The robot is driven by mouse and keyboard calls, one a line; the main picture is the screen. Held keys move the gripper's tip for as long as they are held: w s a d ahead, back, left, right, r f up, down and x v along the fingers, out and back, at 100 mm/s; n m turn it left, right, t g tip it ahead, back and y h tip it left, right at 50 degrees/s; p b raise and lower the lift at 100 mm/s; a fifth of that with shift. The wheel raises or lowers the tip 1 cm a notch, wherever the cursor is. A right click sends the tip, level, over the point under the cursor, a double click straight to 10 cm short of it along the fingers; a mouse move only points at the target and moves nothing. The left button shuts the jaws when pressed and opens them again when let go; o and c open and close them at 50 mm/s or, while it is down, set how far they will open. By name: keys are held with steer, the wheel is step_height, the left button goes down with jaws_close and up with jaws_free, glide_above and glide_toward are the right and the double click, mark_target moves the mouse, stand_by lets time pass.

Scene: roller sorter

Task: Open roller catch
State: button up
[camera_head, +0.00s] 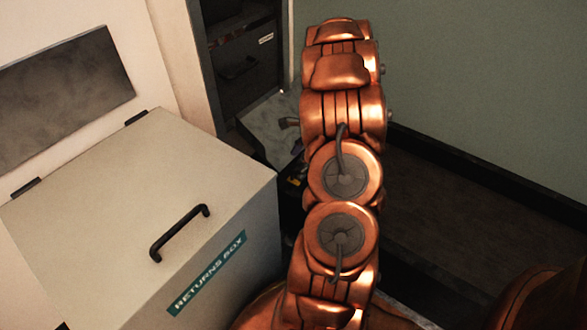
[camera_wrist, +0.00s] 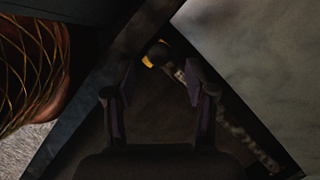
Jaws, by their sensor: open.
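My gripper (camera_wrist: 158,80) shows in the wrist view with its two dark fingers apart and nothing visible between their tips. Just beyond the fingertips is a small dark part with a yellow-orange band (camera_wrist: 150,60); I cannot tell whether it is the roller catch. A small pale piece (camera_wrist: 180,75) lies beside the right fingertip, and I cannot tell whether they touch. In the head view my copper arm hides most of the work area and the gripper. A small dark part with yellow marks (camera_head: 296,180) shows at the arm's left edge.
A pale returns box (camera_head: 110,220) with a black handle (camera_head: 180,232) on its closed lid stands at the left. Behind it is a dark cabinet (camera_head: 240,70). A grey panel (camera_head: 268,128) lies between them.

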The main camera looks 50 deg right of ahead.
mark_target(293, 166)
steer(key=shift+b+x, duration=0.45)
steer(key=shift+x, duration=1.65)
jaws_close()
